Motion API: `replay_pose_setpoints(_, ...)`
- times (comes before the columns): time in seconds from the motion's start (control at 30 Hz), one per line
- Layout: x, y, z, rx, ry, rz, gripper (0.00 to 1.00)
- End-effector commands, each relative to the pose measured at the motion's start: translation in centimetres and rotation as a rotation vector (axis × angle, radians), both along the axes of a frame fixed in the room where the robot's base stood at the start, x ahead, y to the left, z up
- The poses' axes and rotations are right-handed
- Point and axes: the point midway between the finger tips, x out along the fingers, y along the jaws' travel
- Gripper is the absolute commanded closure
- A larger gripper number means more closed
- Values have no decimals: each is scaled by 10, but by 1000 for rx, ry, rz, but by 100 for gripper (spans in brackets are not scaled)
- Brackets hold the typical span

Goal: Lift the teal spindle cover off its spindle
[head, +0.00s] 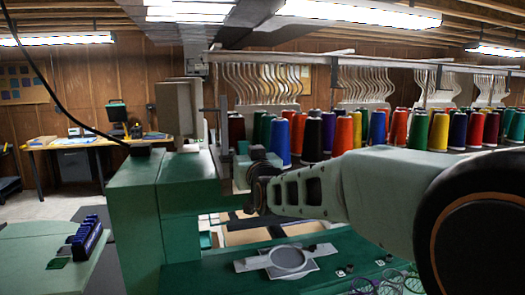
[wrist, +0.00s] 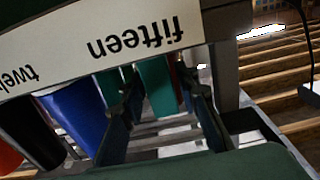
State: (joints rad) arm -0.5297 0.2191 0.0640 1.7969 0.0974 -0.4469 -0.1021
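My gripper (head: 256,166) is at the thread rack, left of a blue cone (head: 281,143), in the head view. In the wrist view its two dark fingers (wrist: 163,100) stand apart. A teal, cone-like piece (wrist: 157,86) shows between them, below an upside-down label reading "fifteen"; it looks like the spindle cover. A gap shows to the right finger; I cannot tell whether it touches the left one. A second green cone (wrist: 110,88) is left of it. The label board hides the tops, and the spindle is not visible. A small teal block (head: 242,147) shows beside the gripper in the head view.
Several coloured thread cones (head: 400,127) stand closely along the rack to the right. A white label board (wrist: 80,45) crosses just in front of the wrist camera. A green cabinet (head: 133,210) stands left of my gripper, and a green table with a hoop (head: 288,258) lies below.

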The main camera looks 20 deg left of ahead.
Motion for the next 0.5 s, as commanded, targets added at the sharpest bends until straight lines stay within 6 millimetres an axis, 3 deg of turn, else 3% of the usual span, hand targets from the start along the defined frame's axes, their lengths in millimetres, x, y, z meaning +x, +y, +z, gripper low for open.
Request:
replay_pose_setpoints(0.2,0,0,0,0,0,0,71)
replay_pose_setpoints(0.4,0,0,0,0,0,0,92)
replay_pose_setpoints(0.5,0,0,0,0,0,0,93)
